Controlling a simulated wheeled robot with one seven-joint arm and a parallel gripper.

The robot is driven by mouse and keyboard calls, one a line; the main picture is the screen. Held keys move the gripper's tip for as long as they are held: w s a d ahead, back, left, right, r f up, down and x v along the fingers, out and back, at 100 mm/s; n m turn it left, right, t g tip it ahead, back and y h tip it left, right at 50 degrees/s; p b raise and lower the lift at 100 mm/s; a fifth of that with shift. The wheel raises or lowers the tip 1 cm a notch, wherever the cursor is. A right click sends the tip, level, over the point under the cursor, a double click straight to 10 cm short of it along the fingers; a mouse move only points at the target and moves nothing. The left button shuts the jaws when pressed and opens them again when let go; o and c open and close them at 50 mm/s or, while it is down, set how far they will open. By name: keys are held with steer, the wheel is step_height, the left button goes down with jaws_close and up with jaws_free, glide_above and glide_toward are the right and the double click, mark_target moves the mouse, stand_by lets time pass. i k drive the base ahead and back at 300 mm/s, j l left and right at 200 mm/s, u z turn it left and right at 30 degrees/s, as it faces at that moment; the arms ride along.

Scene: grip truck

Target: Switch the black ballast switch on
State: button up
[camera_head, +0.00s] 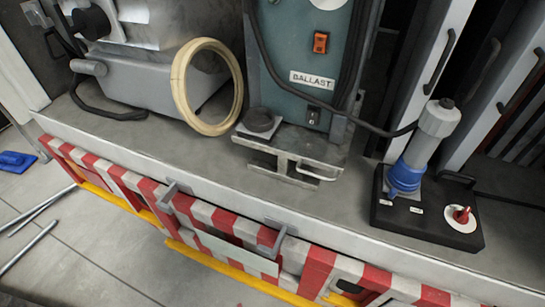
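A teal-grey ballast unit (285,62) stands upright on the truck bed in the middle of the view. A white label reading BALLAST (312,79) is on its front. A small black switch (313,116) sits just below the label, low on the front face. It is too small to tell which way it is set. An orange switch (320,42) is higher on the same face. My gripper is not in view.
A black box (428,222) with a red knob and a grey-and-blue connector stands at right. A cream ring (181,92) leans on grey equipment at left. Black cables run beside the unit. A red-and-white striped barrier (225,222) with brackets lines the bed's front edge.

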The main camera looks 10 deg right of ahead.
mark_target(312, 118)
steer(key=i+j, duration=0.15)
steer(key=j, duration=0.25)
steer(key=i+j, duration=0.1)
steer(key=j, duration=0.25)
steer(key=i+j+u, duration=0.1)
steer(key=j, duration=0.3)
